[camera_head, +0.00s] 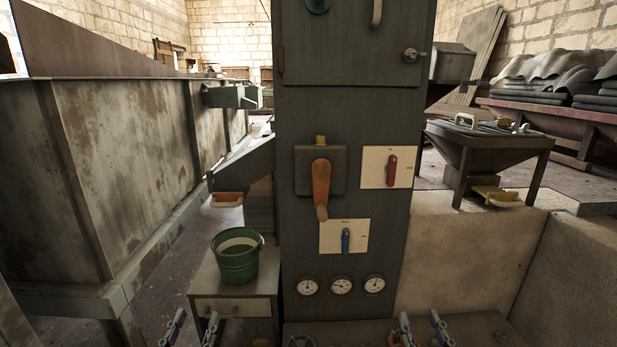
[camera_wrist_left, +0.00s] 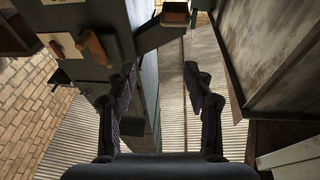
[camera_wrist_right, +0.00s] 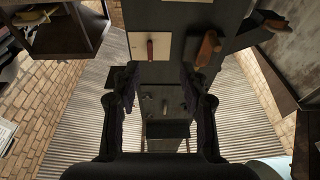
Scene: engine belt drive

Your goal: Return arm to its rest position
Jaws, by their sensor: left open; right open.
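My left gripper (camera_head: 191,328) is at the bottom edge of the head view, left of the cabinet and in front of the small table. It is open and empty. In the left wrist view its fingers (camera_wrist_left: 160,75) stand apart. My right gripper (camera_head: 422,328) is at the bottom edge, right of the gauges. It is open and empty; its fingers also stand apart in the right wrist view (camera_wrist_right: 158,75). The dark control cabinet (camera_head: 350,115) carries an orange handle (camera_head: 321,188), a red lever (camera_head: 391,169) and a blue lever (camera_head: 346,240). Neither gripper visibly touches them.
Several round gauges (camera_head: 341,286) sit low on the cabinet. A green bucket (camera_head: 236,262) stands on a small table (camera_head: 222,305) at left. A large rusty metal tank (camera_head: 130,170) lines the left side. A hopper table (camera_head: 480,150) stands at right.

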